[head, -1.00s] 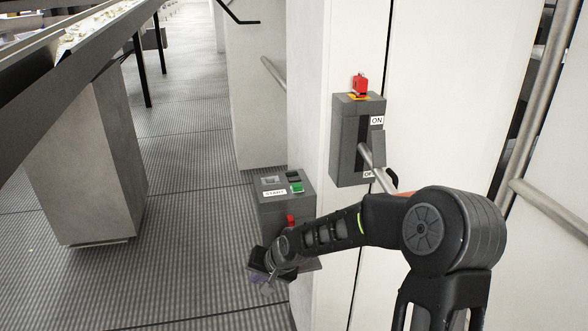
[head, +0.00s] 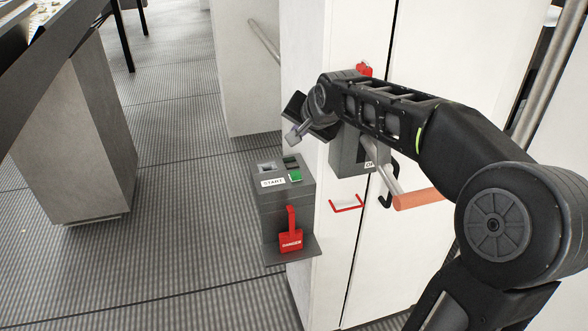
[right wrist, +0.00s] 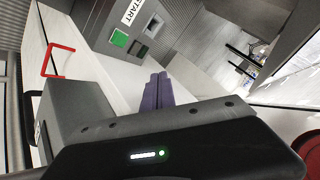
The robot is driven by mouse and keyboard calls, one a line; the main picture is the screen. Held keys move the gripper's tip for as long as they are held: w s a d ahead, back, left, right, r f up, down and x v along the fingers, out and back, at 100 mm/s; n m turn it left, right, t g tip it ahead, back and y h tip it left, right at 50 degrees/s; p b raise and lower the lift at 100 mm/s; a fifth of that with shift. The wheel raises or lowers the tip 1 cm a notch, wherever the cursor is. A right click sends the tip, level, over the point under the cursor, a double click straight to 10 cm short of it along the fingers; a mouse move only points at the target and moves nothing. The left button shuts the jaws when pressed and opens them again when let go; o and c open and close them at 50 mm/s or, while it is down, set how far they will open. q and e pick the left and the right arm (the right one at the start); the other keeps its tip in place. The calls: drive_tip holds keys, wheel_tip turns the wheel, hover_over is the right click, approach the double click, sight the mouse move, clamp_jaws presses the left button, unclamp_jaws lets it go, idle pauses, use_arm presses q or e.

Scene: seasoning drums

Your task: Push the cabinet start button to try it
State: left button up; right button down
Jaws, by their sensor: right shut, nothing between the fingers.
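The start box (head: 286,205) is grey, with a START label (head: 273,182) and a green button (head: 295,176) on its sloped top. In the right wrist view the green button (right wrist: 119,38) and START label (right wrist: 133,13) show at the upper left. My right gripper (head: 292,138) is shut and empty, in the air above the start box and apart from the button. Its purple fingers (right wrist: 157,92) are together in the right wrist view. My left gripper is not in view.
A red DANGER tag (head: 291,242) hangs on the start box's front. A switch box (head: 345,157), partly hidden by my arm, has a lever with an orange grip (head: 418,198). A red bracket (head: 346,206) is on the white cabinet (head: 330,255).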

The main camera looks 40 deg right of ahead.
drive_tip(key=shift+w+f, duration=0.1)
drive_tip(key=shift+f, duration=0.1)
drive_tip(key=b, duration=0.5)
hover_over(297, 176)
wheel_tip(297, 176, down, 7)
drive_tip(key=shift+w+f, duration=0.1)
drive_tip(key=shift+f, duration=0.05)
drive_tip(key=shift+f+b, duration=0.7)
drive_tip(key=shift+b, duration=0.1)
idle(1.2)
drive_tip(key=shift+f+b, duration=0.4)
drive_tip(key=shift+b, duration=0.15)
drive_tip(key=shift+f+b, duration=0.5)
drive_tip(key=shift+b, duration=0.05)
idle(0.5)
drive_tip(key=shift+r, duration=0.1)
drive_tip(key=shift+r+p, duration=0.55)
drive_tip(key=shift+r, duration=0.3)
